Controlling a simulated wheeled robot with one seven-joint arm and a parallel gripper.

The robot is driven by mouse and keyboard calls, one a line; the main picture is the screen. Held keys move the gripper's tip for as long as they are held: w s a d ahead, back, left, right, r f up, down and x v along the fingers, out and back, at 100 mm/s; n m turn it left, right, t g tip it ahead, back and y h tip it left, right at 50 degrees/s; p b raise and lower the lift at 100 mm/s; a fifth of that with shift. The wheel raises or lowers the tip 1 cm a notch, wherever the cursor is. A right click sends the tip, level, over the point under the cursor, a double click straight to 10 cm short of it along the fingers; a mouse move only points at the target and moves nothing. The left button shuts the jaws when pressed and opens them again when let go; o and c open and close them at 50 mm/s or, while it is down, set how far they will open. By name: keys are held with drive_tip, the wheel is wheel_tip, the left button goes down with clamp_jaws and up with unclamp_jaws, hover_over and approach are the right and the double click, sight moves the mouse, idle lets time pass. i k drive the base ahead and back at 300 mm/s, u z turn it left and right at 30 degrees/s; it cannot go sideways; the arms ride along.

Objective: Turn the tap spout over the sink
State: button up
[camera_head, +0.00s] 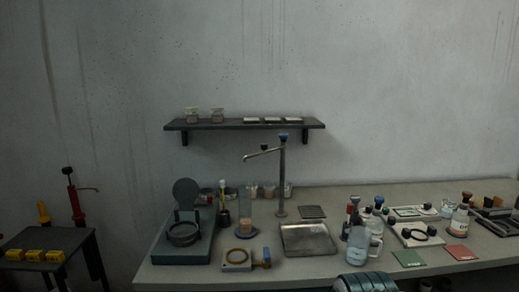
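The tap (281,180) is a tall thin metal post standing upright on the bench, with a blue cap on top. Its spout (262,153) points to the left and slightly toward me, and its tip is above the left part of the bench. The sink (308,240) appears to be the shallow square metal basin in front and to the right of the post. The spout is not over it. My gripper is not in view.
A glass cylinder (244,211) stands below the spout, near a dark green-based apparatus (183,247). A valve piece (246,259) lies in front. Bottles (358,246) stand right of the basin. A wall shelf (245,125) is behind the tap.

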sight(264, 146)
drive_tip(key=u, duration=0.45)
drive_tip(key=i, duration=1.1)
drive_tip(key=z, duration=0.45)
